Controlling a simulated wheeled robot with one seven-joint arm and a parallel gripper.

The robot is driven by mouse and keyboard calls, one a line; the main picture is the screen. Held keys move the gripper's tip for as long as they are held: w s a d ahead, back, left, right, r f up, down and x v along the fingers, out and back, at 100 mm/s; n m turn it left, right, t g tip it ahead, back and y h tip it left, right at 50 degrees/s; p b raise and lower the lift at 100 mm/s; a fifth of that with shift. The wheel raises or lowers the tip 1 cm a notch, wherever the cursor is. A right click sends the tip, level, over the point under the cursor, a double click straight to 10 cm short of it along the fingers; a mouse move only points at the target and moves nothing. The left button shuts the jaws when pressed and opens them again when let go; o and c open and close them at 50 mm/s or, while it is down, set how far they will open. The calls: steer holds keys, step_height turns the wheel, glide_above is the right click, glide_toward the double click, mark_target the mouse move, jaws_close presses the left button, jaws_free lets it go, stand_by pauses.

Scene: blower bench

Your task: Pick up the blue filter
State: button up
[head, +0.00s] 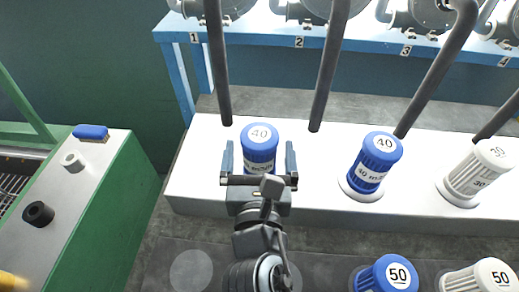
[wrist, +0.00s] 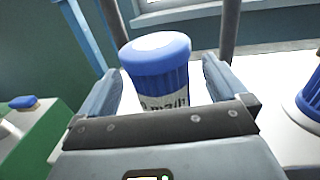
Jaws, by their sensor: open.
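A blue filter (head: 260,146) with a white label and the number 40 on its top stands upright on the white bench. My gripper (head: 257,160) is open, with one finger on each side of this filter. In the wrist view the filter (wrist: 157,62) rises between the two fingers of my gripper (wrist: 163,88), with a gap visible on each side. Its lower part is hidden by my gripper. A second blue filter (head: 375,160), also marked 40, stands to the right on a round white base. Another blue filter (head: 387,274), marked 50, stands lower right.
White filters (head: 480,172) stand at the right. A blue rack (head: 270,30) with numbered blowers is behind. A green cabinet (head: 95,215) with small parts is at left.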

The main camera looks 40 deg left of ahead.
steer(key=shift+w+a, duration=0.35)
steer(key=shift+w, duration=0.15)
steer(key=shift+c, duration=0.5)
steer(key=c, duration=1.1)
